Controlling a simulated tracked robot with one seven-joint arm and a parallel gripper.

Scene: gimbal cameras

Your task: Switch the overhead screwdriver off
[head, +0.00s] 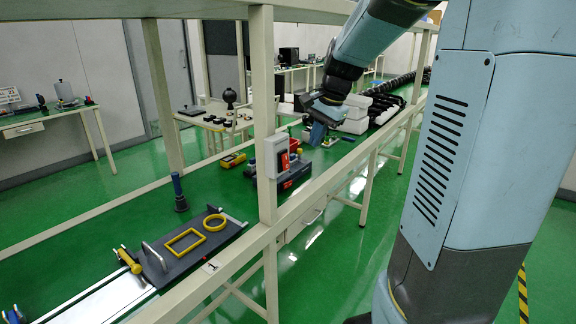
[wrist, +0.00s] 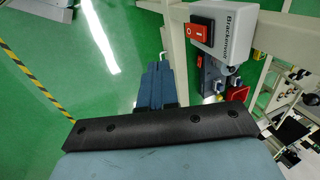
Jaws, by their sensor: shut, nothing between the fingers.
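A pale switch box (head: 268,158) with a red rocker switch (head: 284,160) is fixed to the cream upright post. The box (wrist: 230,22) also shows at the top of the wrist view, where its red rocker (wrist: 200,31) has white marks; I cannot tell which side is pressed. A blue tool with a dark lower end (head: 179,193), possibly the screwdriver, is upright left of the post. My gripper (head: 317,134) is shut and empty, to the right of the box in the head view. Its blue fingers (wrist: 153,88) show in the wrist view, apart from the switch.
A cream bench rail (head: 315,190) runs along the front of the line. A dark plate (head: 195,250) carries a yellow frame and a yellow ring. A blue device with a red part (head: 295,175) is behind the box. Green floor is open in front.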

